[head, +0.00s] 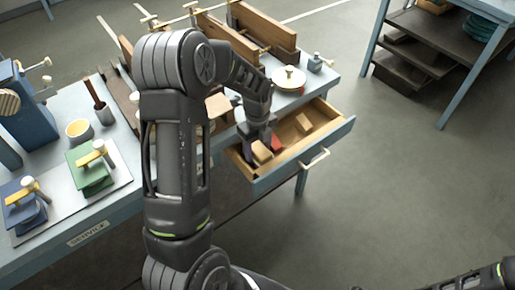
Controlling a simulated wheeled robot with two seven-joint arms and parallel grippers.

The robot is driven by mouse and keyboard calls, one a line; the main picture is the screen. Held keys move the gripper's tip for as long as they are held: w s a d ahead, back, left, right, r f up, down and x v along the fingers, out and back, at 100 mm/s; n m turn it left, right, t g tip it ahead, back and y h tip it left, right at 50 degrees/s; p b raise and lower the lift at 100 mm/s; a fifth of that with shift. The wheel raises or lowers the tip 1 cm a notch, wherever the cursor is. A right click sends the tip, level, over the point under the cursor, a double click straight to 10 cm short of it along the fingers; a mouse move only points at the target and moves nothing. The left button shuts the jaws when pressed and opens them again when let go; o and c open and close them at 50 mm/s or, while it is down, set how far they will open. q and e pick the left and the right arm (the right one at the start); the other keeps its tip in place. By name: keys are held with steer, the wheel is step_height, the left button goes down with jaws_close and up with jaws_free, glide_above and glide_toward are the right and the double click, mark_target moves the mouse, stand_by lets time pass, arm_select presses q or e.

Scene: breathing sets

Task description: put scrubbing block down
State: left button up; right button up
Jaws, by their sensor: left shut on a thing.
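My left gripper (257,142) reaches down into the open drawer (329,136) of the blue workbench. It is shut on a tan block (262,152), which appears to be the scrubbing block. The block is low inside the drawer at its left end; I cannot tell whether it touches the drawer floor. A small red thing (276,143) is close beside the gripper on its right. Another tan block (303,123) lies in the drawer further right. The gripper and wrist partly hide the drawer's left side. My right gripper is out of view; only part of that arm shows at bottom right.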

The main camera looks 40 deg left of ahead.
mark_target(258, 147)
arm_select(q)
steer(key=shift+f+b, duration=0.55)
steer(key=shift+f, duration=0.05)
steer(key=o, duration=1.6)
steer(key=shift+r, duration=0.1)
steer(key=shift+r+p, duration=0.6)
steer(key=shift+p, duration=0.05)
step_height(258, 147, up, 12)
steer(key=shift+f+b, duration=0.1)
steer(key=shift+b, duration=0.7)
